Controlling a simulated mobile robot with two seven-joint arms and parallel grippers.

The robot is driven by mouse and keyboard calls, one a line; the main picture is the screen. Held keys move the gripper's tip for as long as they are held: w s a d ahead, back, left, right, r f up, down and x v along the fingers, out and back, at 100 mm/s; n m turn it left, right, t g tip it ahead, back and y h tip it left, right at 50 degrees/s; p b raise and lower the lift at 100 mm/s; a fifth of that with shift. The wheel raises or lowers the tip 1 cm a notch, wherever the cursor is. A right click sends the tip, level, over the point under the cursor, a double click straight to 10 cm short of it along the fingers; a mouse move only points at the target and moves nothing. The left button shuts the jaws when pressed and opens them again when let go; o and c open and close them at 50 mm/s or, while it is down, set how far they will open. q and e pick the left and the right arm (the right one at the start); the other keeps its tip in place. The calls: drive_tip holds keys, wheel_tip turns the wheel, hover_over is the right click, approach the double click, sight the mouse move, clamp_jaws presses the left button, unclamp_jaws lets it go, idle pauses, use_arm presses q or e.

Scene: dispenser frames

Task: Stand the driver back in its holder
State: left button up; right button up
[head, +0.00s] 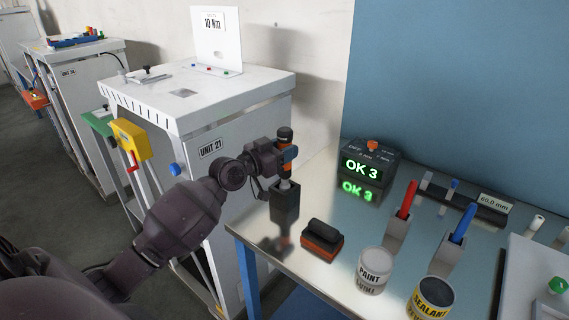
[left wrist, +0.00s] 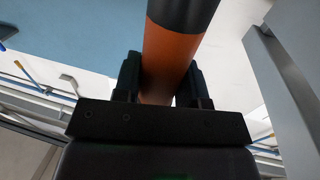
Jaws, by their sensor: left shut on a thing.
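The driver (head: 285,134) has a black and orange handle and stands about upright. My left gripper (head: 288,155) is shut on its handle. In the left wrist view the orange handle (left wrist: 172,60) with its black end lies between the two fingers (left wrist: 160,85). The holder is a dark upright block (head: 285,206) near the left edge of the metal table. The driver's pale lower end is right at the holder's top; I cannot tell how deep it is inside. My right gripper is not in view.
A black and orange block (head: 321,238), a paint can (head: 372,272) and a sealant can (head: 430,298) stand in front. Red (head: 407,200) and blue (head: 463,222) markers stand in grey blocks. An "OK 3" display box (head: 367,172) is behind. The white UNIT 21 cabinet (head: 215,170) is at left.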

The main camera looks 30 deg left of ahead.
use_arm(q)
wheel_tip(320, 180, down, 3)
drive_tip(key=shift+f+b, duration=0.1)
drive_tip(key=shift+b, duration=0.25)
drive_tip(key=shift+f, duration=0.3)
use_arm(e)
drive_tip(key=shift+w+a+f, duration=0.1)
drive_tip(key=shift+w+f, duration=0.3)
use_arm(q)
drive_tip(key=shift+f, duration=0.2)
drive_tip(key=o, duration=0.8)
drive_tip(key=shift+o, duration=1)
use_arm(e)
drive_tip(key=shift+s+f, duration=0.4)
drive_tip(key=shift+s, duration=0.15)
